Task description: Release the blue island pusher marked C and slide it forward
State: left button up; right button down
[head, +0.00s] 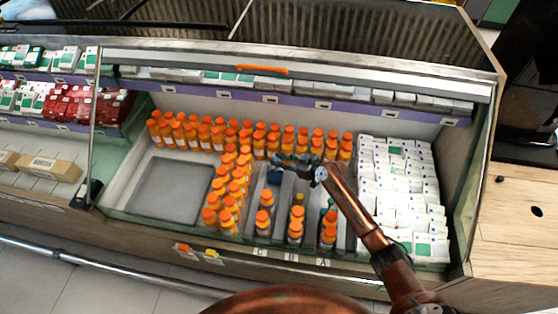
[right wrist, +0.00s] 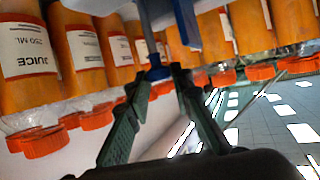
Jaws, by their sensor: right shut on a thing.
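The blue pusher (head: 274,177) stands in the lane behind the bottles (head: 265,213) above the C label (head: 262,252). My right gripper (head: 292,160) reaches in over the back of the lanes from the lower right. In the right wrist view its two fingers (right wrist: 158,80) close around a narrow blue part of the pusher (right wrist: 157,72). The rest of the pusher is partly hidden by the gripper and the view's edge. My left gripper is not in view.
Rows of orange juice bottles (head: 240,165) stand left of and behind the lanes. Lanes B and A hold bottles at the front. White cartons (head: 395,190) fill the right side. An empty grey tray area (head: 170,188) lies at left. The case has a front glass edge.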

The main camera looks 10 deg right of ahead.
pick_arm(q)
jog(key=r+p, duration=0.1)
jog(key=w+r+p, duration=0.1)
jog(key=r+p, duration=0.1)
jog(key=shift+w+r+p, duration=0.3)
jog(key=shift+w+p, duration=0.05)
pick_arm(e)
jog(key=s+a, duration=0.3)
jog(key=s, duration=0.4)
jog(key=shift+s, duration=0.1)
